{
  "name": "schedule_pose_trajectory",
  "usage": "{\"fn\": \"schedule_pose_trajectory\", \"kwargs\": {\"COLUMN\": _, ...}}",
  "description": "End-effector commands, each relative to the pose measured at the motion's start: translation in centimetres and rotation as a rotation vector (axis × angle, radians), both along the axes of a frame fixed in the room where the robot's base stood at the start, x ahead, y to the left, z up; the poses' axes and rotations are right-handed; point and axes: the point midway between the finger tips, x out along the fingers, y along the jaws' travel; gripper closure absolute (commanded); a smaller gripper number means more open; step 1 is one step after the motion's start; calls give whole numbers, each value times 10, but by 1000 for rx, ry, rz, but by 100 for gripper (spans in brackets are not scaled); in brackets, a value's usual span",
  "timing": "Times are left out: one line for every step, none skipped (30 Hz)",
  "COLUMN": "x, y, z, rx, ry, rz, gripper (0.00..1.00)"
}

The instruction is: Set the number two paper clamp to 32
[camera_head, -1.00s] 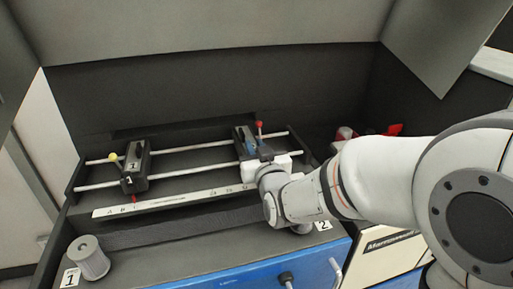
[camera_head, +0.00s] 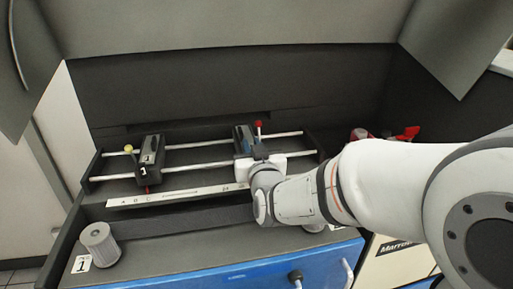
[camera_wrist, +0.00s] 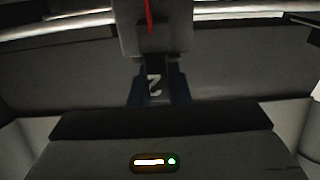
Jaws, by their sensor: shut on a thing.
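The number two paper clamp (camera_head: 243,139) is a dark block with a red-topped lever (camera_head: 258,126), sitting on two pale rails at the right part of the rail frame. The white scale strip (camera_head: 180,194) runs in front of the rails. My wrist hides its right part, and its numbers are too small to read.
The number one clamp (camera_head: 150,158) with a yellow knob sits on the left of the rails (camera_head: 200,144). A grey roller (camera_head: 100,243) marked 1 stands at the front left. Red objects (camera_head: 405,134) lie at the right behind my arm.

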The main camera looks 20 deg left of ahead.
Motion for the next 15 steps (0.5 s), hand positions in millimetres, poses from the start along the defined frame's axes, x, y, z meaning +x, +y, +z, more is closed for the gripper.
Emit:
{"fn": "schedule_pose_trajectory", "kwargs": {"x": 1, "y": -1, "z": 1, "rx": 0, "ry": 0, "rz": -2, "gripper": 100}}
{"fn": "schedule_pose_trajectory", "kwargs": {"x": 1, "y": -2, "z": 1, "rx": 0, "ry": 0, "rz": -3, "gripper": 100}}
{"fn": "schedule_pose_trajectory", "kwargs": {"x": 2, "y": -2, "z": 1, "rx": 0, "ry": 0, "rz": -5, "gripper": 80}}
{"fn": "schedule_pose_trajectory", "kwargs": {"x": 2, "y": -3, "z": 1, "rx": 0, "ry": -1, "rz": -5, "gripper": 78}}
{"fn": "schedule_pose_trajectory", "kwargs": {"x": 2, "y": -3, "z": 1, "rx": 0, "ry": 0, "rz": -6, "gripper": 76}}
{"fn": "schedule_pose_trajectory", "kwargs": {"x": 2, "y": -3, "z": 1, "rx": 0, "ry": 0, "rz": -6, "gripper": 72}}
{"fn": "schedule_pose_trajectory", "kwargs": {"x": 2, "y": -3, "z": 1, "rx": 0, "ry": 0, "rz": -7, "gripper": 70}}
{"fn": "schedule_pose_trajectory", "kwargs": {"x": 2, "y": -4, "z": 1, "rx": 0, "ry": 0, "rz": -7, "gripper": 67}}
{"fn": "schedule_pose_trajectory", "kwargs": {"x": 2, "y": -4, "z": 0, "rx": 0, "ry": 0, "rz": -7, "gripper": 64}}
{"fn": "schedule_pose_trajectory", "kwargs": {"x": 2, "y": -4, "z": 0, "rx": 0, "ry": 0, "rz": -7, "gripper": 62}}
{"fn": "schedule_pose_trajectory", "kwargs": {"x": 3, "y": -4, "z": 0, "rx": 0, "ry": 0, "rz": -8, "gripper": 62}}
{"fn": "schedule_pose_trajectory", "kwargs": {"x": 3, "y": -4, "z": 0, "rx": 0, "ry": 0, "rz": -8, "gripper": 62}}
{"fn": "schedule_pose_trajectory", "kwargs": {"x": 3, "y": -4, "z": 0, "rx": 0, "ry": 0, "rz": -8, "gripper": 62}}
{"fn": "schedule_pose_trajectory", "kwargs": {"x": 3, "y": -4, "z": 0, "rx": 0, "ry": 0, "rz": -8, "gripper": 62}}
{"fn": "schedule_pose_trajectory", "kwargs": {"x": 3, "y": -4, "z": 0, "rx": 0, "ry": 0, "rz": -8, "gripper": 62}}
